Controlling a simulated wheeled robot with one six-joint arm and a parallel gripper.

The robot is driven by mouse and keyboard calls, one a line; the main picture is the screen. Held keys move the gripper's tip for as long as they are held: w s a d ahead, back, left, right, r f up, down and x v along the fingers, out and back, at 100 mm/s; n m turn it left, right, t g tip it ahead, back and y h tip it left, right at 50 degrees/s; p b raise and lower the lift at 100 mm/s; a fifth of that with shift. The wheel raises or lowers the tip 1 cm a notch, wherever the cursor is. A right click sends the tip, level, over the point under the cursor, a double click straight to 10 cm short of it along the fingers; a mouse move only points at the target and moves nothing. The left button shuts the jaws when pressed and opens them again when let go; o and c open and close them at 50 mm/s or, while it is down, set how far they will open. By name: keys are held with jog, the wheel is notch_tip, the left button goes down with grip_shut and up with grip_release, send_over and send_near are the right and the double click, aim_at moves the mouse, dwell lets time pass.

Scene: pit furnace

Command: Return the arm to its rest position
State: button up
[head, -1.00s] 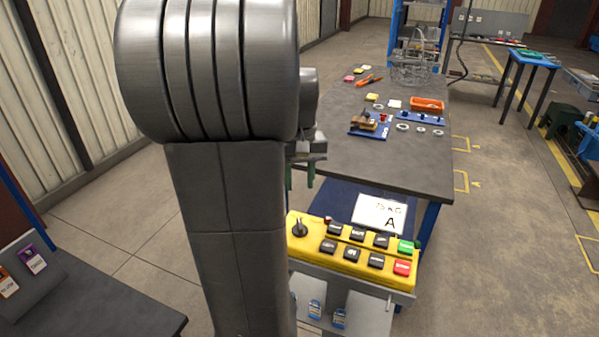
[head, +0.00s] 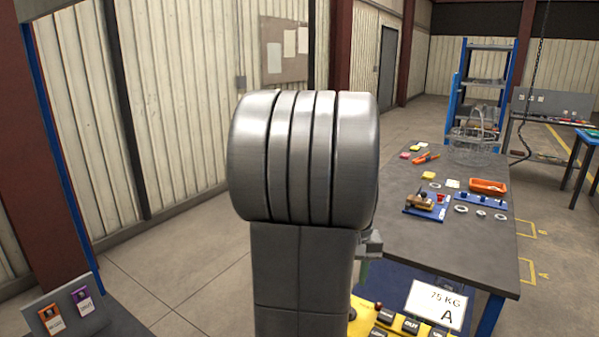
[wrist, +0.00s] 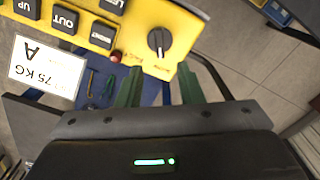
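My arm's grey links fill the middle of the head view and hide most of my gripper. In the wrist view my gripper (wrist: 160,90) shows its two green fingers spread apart with nothing held between them. Beyond the fingertips is a yellow control panel (wrist: 180,20) with black buttons and a rotary knob (wrist: 159,41). The fingers point toward the panel's edge, and I cannot tell how far off it is. In the head view only part of the panel (head: 401,327) shows at the bottom edge.
A dark workbench (head: 400,262) stands at right with an orange tray (head: 488,186), a blue pegged rack (head: 481,201), rings and a wire basket (head: 476,150). A white 75 KG sign (head: 438,303) is at its near side. Floor at left is open, beyond a tagged board (head: 68,310).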

notch_tip(320, 180, down, 8)
jog(key=shift+r, duration=0.1)
dwell(0.5)
notch_tip(320, 180, up, 14)
jog(key=f, duration=0.1)
notch_tip(320, 180, down, 13)
jog(key=shift+f, duration=0.2)
jog(key=shift+r+m, duration=0.15)
jog(key=shift+m, duration=0.25)
jog(key=m, duration=0.3)
jog(key=shift+d, duration=0.1)
jog(key=shift+d+m, duration=0.1)
jog(key=shift+m, duration=2.5)
jog(key=shift+s+r, duration=0.1)
